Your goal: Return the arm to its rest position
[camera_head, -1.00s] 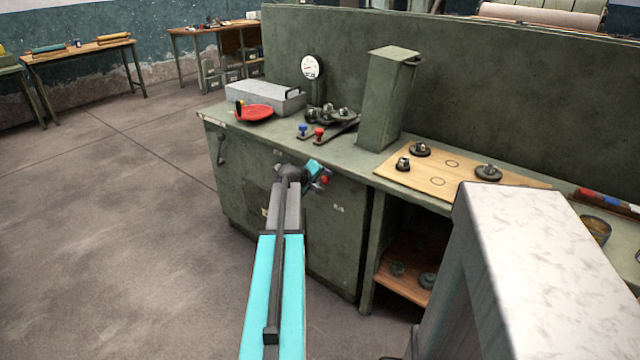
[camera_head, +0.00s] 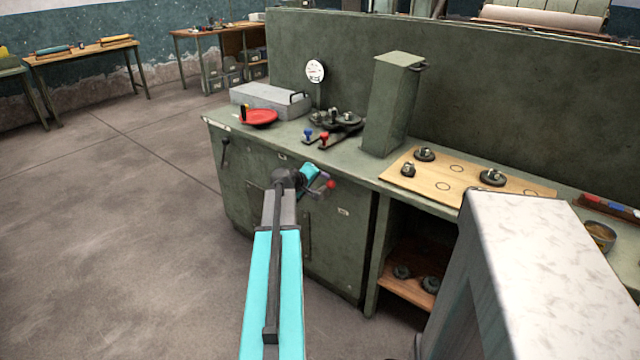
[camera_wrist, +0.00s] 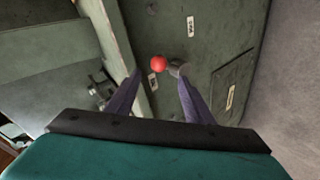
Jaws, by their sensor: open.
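My gripper (camera_head: 322,183) is at the end of my teal and grey arm, in front of the green cabinet (camera_head: 340,240) and below the edge of its top. In the wrist view its two dark fingers (camera_wrist: 158,74) stand apart with nothing between them. A red ball knob (camera_head: 331,184) shows close by the fingers at the cabinet front. In the wrist view the knob (camera_wrist: 157,64) lies just past the fingertips, in the gap between them as seen from there. What the knob is fixed to is hard to make out.
On the bench top are a red pan (camera_head: 258,117), a grey box (camera_head: 268,100), a dial gauge (camera_head: 315,71), blue and red knobbed levers, a green column (camera_head: 390,105) and a wooden board (camera_head: 455,178) with dark round parts. Open floor (camera_head: 110,220) lies to the left.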

